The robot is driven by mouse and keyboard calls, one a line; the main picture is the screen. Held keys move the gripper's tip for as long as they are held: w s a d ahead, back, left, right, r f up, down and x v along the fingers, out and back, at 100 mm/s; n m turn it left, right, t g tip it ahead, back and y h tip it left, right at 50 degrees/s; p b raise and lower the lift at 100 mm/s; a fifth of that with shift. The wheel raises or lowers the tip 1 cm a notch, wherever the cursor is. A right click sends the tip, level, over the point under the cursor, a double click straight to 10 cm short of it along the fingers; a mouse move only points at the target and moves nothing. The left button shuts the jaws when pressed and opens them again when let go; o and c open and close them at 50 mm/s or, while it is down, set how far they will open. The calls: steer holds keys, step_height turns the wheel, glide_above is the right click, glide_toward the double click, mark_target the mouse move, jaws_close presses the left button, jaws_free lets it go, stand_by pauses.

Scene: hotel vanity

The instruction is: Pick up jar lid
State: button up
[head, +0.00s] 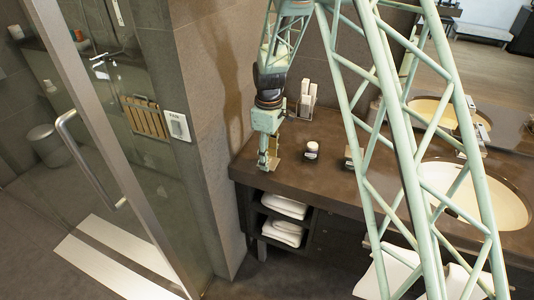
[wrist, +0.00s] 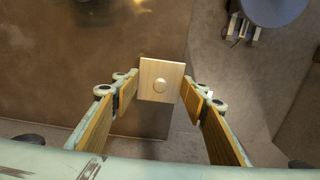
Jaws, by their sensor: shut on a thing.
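The height of the lid above the counter is hard to tell.
A small white-topped jar (head: 312,148) stands on the counter (head: 325,180) to the right of my gripper. A white holder (head: 307,103) stands behind. A sink (head: 470,195) is at right. Towels (head: 284,206) lie on shelves below. A glass door (head: 115,150) is at left.

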steer(key=s+d+r, duration=0.1)
steer(key=s+d, duration=0.1)
steer(key=s, duration=0.9)
steer(key=shift+d, duration=0.25)
